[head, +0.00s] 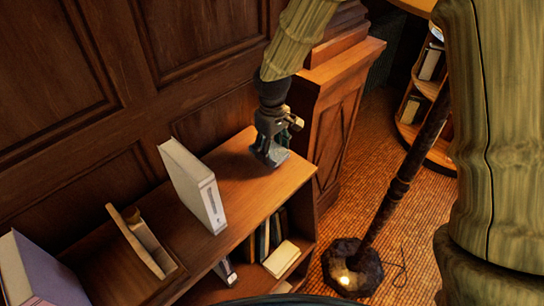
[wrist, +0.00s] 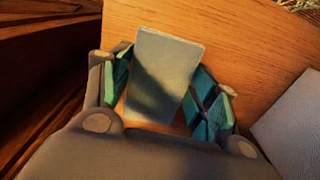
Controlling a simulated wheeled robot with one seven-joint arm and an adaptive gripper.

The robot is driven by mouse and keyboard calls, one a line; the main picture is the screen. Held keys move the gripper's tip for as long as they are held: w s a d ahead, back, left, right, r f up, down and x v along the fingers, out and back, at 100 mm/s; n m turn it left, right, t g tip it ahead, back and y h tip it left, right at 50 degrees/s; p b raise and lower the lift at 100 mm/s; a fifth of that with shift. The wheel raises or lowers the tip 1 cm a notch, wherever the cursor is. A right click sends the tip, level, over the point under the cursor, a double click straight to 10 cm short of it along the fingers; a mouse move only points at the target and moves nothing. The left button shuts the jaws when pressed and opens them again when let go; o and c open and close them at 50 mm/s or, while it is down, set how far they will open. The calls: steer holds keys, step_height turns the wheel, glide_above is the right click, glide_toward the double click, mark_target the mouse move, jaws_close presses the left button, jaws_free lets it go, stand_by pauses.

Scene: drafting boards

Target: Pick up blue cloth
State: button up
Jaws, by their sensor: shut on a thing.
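A pale grey-blue, flat rectangular piece, which I take as the blue cloth (wrist: 168,52), lies between the teal finger pads of my gripper (wrist: 165,92) in the wrist view. The pads close on its two long sides, and its near end is partly in shadow. In the head view my gripper (head: 268,148) points down at the right end of the wooden shelf top. The blue cloth (head: 275,157) shows there as a small pale patch at the fingertips, and it is low over the wood. I cannot tell whether it still touches the shelf top.
The shelf top (head: 235,168) also holds a white upright book or box (head: 195,185), a wooden holder (head: 142,240) and a purple-white book (head: 38,270). Books stand on the lower shelf. A wooden pillar (head: 335,110) is close to the right, and a dark lamp stand (head: 392,200) stands on the floor.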

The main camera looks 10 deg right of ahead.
steer(key=s+a+b, duration=0.1)
steer(key=s, duration=0.4)
steer(key=s+a+r+b, duration=0.1)
steer(key=s+a+b, duration=0.1)
steer(key=s, duration=0.3)
steer(key=s+a+b, duration=0.1)
steer(key=s, duration=0.4)
steer(key=shift+s+a+r, duration=0.2)
steer(key=shift+a+r, duration=0.1)
steer(key=o, duration=0.4)
steer(key=c, duration=0.4)
